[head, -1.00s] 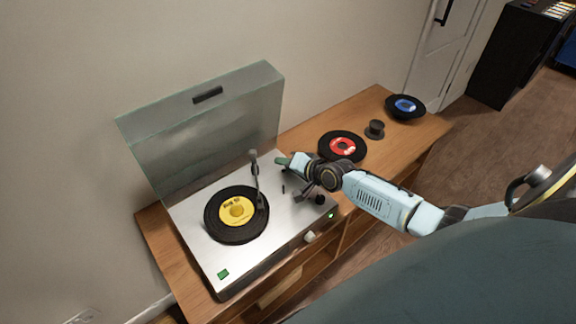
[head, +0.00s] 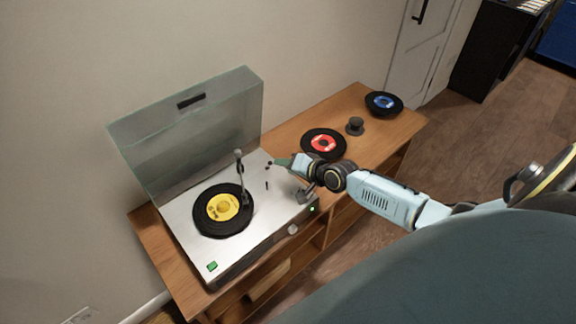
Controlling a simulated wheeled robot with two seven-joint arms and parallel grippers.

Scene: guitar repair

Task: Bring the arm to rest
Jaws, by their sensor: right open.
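My right arm comes in from the right. Its open gripper (head: 291,180) is over the right end of the silver turntable (head: 186,238), with nothing seen in it. Whether it touches the deck is hard to tell. The turntable's clear lid (head: 190,130) stands open. A black record with a yellow label (head: 223,208) lies on the platter, and the tonearm (head: 241,178) reaches over its right edge. My left gripper is not in view.
The turntable stands on a wooden cabinet (head: 300,130) against the wall. To its right are a red-label record (head: 323,143), a small dark knob-like piece (head: 355,126) and a blue-label record (head: 384,103). A green light (head: 312,209) shows on the deck's front right.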

